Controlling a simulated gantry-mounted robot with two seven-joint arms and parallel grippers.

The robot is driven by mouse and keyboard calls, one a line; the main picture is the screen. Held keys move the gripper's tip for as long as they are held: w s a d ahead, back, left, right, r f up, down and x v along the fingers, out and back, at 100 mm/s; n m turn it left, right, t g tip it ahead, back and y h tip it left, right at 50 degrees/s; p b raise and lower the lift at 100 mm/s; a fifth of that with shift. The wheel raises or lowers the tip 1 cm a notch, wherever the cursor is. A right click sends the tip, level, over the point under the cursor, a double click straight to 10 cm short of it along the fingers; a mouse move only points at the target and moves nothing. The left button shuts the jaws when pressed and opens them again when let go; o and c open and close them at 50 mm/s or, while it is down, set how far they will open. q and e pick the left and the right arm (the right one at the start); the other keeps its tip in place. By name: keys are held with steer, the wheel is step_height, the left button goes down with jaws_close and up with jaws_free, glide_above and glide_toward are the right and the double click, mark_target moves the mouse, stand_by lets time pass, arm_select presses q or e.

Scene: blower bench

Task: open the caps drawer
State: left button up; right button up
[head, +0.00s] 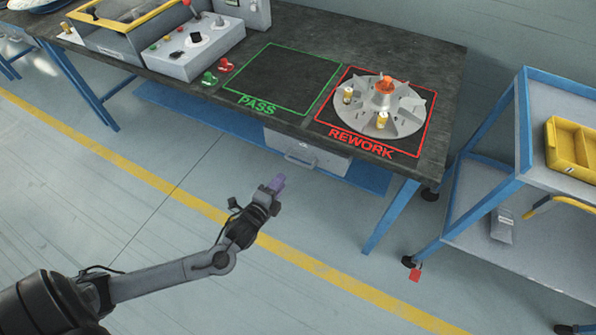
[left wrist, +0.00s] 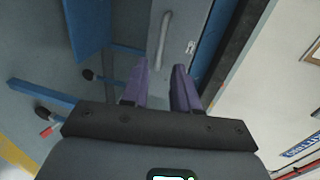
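The grey drawer (head: 325,158) hangs under the front edge of the bench, below the REWORK square, and appears shut. Its bar handle (head: 299,161) is on the front face. In the left wrist view the drawer front (left wrist: 187,25) carries the handle (left wrist: 164,40) and a small label (left wrist: 190,47), too small to read. My left gripper (head: 273,184) is in front of the drawer, apart from the handle. In the left wrist view its two purple fingers (left wrist: 160,88) are spread and empty, with the handle beyond the gap between them. My right gripper is not in view.
The dark bench top (head: 420,60) holds a finned impeller (head: 378,105) in the red REWORK square, an empty green PASS square (head: 285,80) and a control box (head: 195,45). A blue bench leg (head: 390,215) stands right of the drawer. A cart (head: 525,205) is further right. Floor before the drawer is clear.

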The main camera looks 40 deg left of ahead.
mark_target(298, 162)
arm_select(q)
steer(key=b+x, duration=0.1)
steer(key=x, duration=0.3)
steer(key=b+x, duration=0.2)
steer(key=x, duration=0.1)
steer(key=b+x, duration=0.1)
steer(key=x, duration=0.3)
steer(key=shift+w+d+r+b, duration=0.1)
steer(key=shift+w+d+b, duration=0.1)
steer(key=shift+w+b, duration=0.15)
steer(key=shift+w, duration=0.1)
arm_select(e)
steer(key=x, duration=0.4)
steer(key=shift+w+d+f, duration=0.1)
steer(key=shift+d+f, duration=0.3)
arm_select(q)
jaws_close()
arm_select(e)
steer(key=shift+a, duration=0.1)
